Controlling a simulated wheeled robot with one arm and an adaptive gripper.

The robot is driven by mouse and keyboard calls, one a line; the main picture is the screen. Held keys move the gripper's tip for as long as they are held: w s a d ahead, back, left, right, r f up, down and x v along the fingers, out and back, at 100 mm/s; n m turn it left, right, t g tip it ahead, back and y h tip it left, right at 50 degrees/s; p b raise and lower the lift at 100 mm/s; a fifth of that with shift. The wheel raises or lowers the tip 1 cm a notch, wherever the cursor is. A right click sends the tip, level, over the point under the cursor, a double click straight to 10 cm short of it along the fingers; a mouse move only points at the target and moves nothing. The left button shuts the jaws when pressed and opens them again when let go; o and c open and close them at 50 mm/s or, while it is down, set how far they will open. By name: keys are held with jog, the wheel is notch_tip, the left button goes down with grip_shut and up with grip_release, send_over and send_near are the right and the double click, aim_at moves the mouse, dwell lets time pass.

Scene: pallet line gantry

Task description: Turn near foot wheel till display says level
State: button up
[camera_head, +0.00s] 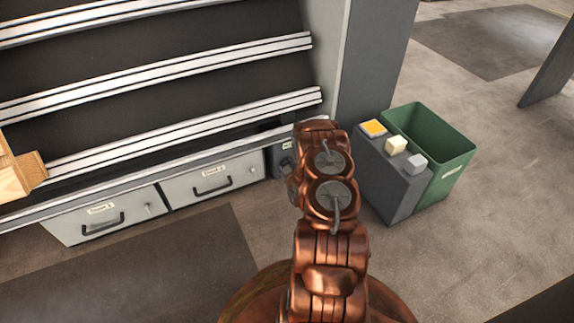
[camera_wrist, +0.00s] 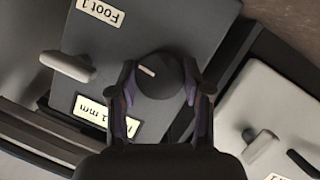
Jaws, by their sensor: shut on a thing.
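The near foot wheel (camera_wrist: 155,82) is a dark round knob with a pale pointer mark, set on a grey panel (camera_wrist: 195,22) in the wrist view. My gripper (camera_wrist: 160,74) is shut on this wheel, one finger on each side. A label (camera_wrist: 101,12) on the panel reads "Foot 1". A lit display (camera_wrist: 104,118) lies left of the wheel. Its text ends in "1 mm", and its start is partly covered by my gripper. In the head view my arm hides the wheel and the gripper, and only a side of the dark unit (camera_head: 284,160) shows.
Two drawers (camera_head: 188,191) with handles sit left of my arm, under a sloped rack (camera_head: 180,71). A dark box (camera_head: 375,178) with coloured blocks and a green bin (camera_head: 447,178) stand to the right.

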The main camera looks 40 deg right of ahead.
jog(key=shift+a+f+n+t+h+p, duration=0.15)
jog(key=shift+n+h+p, duration=0.6)
jog(key=shift+n+p, duration=0.5)
jog(key=shift+d+r+n+t+h+p, duration=0.1)
jog(key=shift+n+t+h+p, duration=0.1)
jog(key=shift+n+h+p, duration=1)
jog(key=shift+a+f+n+t+h+p, duration=0.2)
jog(key=shift+n+p, duration=0.75)
jog(key=shift+n, duration=0.7)
jog(key=shift+d+r, duration=0.2)
jog(key=o, duration=1.2)
jog(key=shift+c, duration=0.2)
jog(key=v, duration=1.2)
